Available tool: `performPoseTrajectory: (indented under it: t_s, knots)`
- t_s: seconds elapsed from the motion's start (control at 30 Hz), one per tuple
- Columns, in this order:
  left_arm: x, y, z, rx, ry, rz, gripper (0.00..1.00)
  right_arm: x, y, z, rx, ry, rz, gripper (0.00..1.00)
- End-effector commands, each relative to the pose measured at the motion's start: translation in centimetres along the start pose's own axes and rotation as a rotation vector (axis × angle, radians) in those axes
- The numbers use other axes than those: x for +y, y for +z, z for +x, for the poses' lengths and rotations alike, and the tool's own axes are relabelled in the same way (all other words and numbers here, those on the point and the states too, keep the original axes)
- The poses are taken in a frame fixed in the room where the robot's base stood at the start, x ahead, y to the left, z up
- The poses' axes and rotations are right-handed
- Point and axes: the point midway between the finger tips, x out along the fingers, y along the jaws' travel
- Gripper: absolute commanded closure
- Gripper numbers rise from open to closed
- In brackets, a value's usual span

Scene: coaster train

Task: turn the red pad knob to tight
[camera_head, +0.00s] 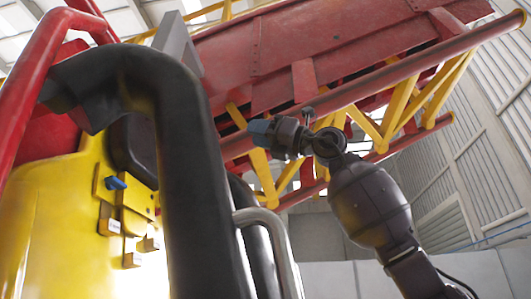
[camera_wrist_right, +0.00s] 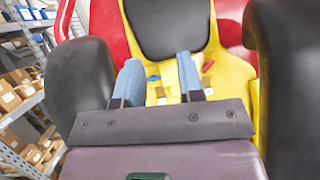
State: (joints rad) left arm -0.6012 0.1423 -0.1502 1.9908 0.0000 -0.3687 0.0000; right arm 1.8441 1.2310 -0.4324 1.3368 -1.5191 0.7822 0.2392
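The red pad knob (camera_wrist_right: 207,67) is a small red piece on the yellow seat panel in the right wrist view, just right of my right gripper's fingers. It does not show in the head view. A blue knob (camera_head: 115,183) sits on the yellow panel (camera_head: 65,210) in the head view, and it also shows between the fingers in the wrist view (camera_wrist_right: 153,78). My right gripper (camera_wrist_right: 159,62) is open and empty, its blue fingers spread apart and pointing towards the seat. In the head view the right gripper (camera_head: 258,130) hangs right of the black restraint. My left gripper is not in view.
The thick black restraint (camera_head: 175,150) and a grey metal bar (camera_head: 270,235) stand between the panel and my right arm. Red and yellow track (camera_head: 330,60) passes overhead. Shelves with boxes (camera_wrist_right: 20,95) stand at the left in the wrist view.

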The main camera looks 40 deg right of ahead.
Motion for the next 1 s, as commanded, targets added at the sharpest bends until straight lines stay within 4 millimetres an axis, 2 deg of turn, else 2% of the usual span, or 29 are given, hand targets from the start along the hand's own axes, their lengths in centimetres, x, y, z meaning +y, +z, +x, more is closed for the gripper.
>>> performPoseTrajectory:
  t_s: [0.23,0.8,0.87,0.97,1.0]
  knots:
    - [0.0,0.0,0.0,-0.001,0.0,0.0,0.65,0.2,1.1,-0.9,-0.028,0.001,-0.021,0.65]
    - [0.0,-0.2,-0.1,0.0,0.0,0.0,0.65,0.2,1.3,-0.9,-0.028,0.0,-0.022,0.65]
    - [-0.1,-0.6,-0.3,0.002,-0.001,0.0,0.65,-0.2,0.6,-0.1,-0.006,-0.007,-0.02,0.65]
    - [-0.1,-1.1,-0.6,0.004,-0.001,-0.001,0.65,-1.4,-2.1,1.9,0.059,-0.035,-0.027,0.65]
    - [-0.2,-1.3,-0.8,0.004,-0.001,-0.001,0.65,-2.0,-3.6,2.9,0.095,-0.05,-0.065,0.65]
